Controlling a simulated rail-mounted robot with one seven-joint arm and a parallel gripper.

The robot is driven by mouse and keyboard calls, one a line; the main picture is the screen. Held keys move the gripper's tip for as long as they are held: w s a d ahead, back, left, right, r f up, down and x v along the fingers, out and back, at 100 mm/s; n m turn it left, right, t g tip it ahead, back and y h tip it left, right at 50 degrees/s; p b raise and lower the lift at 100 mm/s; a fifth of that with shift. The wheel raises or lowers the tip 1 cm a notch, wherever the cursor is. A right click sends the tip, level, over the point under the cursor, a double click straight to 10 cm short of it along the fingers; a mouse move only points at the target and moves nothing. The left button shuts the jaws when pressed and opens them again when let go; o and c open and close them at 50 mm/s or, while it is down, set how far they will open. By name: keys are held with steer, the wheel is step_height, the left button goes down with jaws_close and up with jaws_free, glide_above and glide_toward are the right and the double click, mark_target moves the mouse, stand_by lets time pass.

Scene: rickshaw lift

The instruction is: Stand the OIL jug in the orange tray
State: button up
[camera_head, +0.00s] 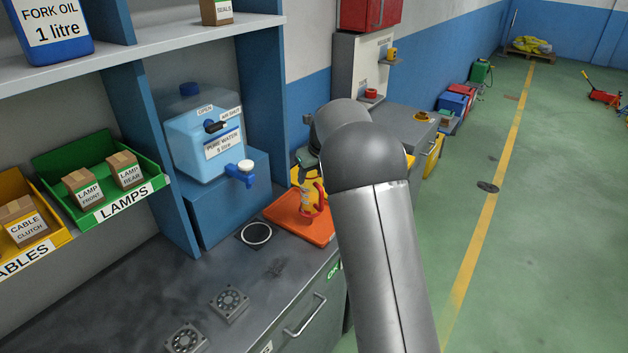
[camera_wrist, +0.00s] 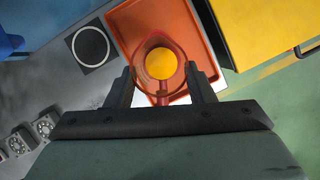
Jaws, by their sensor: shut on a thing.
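The OIL jug (camera_head: 308,196) is clear with yellow oil and a red handle. In the head view it looks upright over the orange tray (camera_head: 284,216). In the wrist view I look down into the jug (camera_wrist: 160,63), and the tray (camera_wrist: 126,18) spreads behind it. My gripper (camera_wrist: 160,72) is shut on the jug, with one finger on each side. The jug's underside is hidden, so I cannot tell whether it touches the tray floor. My arm hides most of my gripper and the tray's right side in the head view.
A blue water container (camera_head: 205,135) stands on a blue block left of the tray. A black square with a white ring (camera_head: 256,234) lies beside the tray. Bench vents (camera_head: 229,301) are nearer. A shelf upright (camera_head: 262,100) rises behind. A yellow surface (camera_wrist: 270,30) is right of the tray.

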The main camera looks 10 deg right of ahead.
steer(key=shift+w+d+f, duration=0.4)
steer(key=shift+w+f, duration=0.2)
steer(key=shift+f, duration=0.2)
steer(key=shift+w+f+p, duration=0.1)
steer(key=shift+f+p, duration=0.4)
steer(key=shift+f, duration=1.15)
steer(key=shift+f, duration=0.15)
steer(key=o, duration=1.4)
steer(key=shift+c, duration=0.2)
steer(key=b+v, duration=0.2)
steer(key=v, duration=1)
steer(key=shift+r, duration=0.2)
